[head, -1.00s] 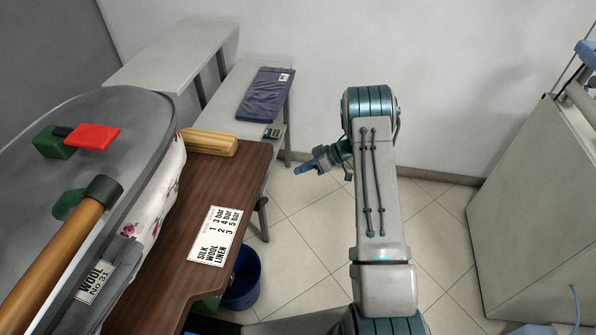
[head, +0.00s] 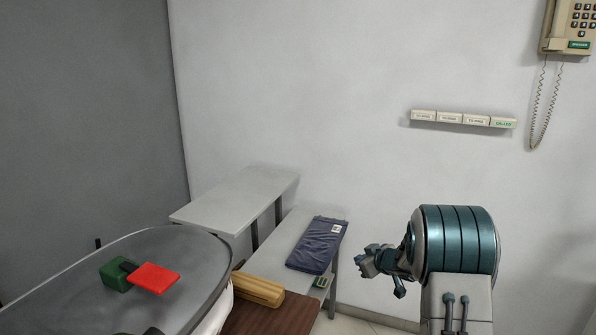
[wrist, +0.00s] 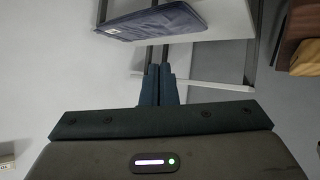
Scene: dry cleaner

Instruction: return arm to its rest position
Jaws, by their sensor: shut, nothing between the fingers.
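My gripper (head: 364,261) is at the right of the head view, at the end of my folded arm, pointing left. It is apart from the benches and touches nothing that I can see. In the wrist view my gripper (wrist: 159,72) shows its two dark blue fingers together, with nothing between them. Beyond them a folded dark blue garment (wrist: 152,18) with a white tag lies on a light bench; it also shows in the head view (head: 317,244).
A press (head: 60,285) with a red and green handle fills the lower left. A wooden block (head: 258,289) lies on a brown board (head: 275,318). Pale benches (head: 235,199) stand against the wall. A telephone (head: 571,25) and label strip (head: 463,119) hang on the right wall.

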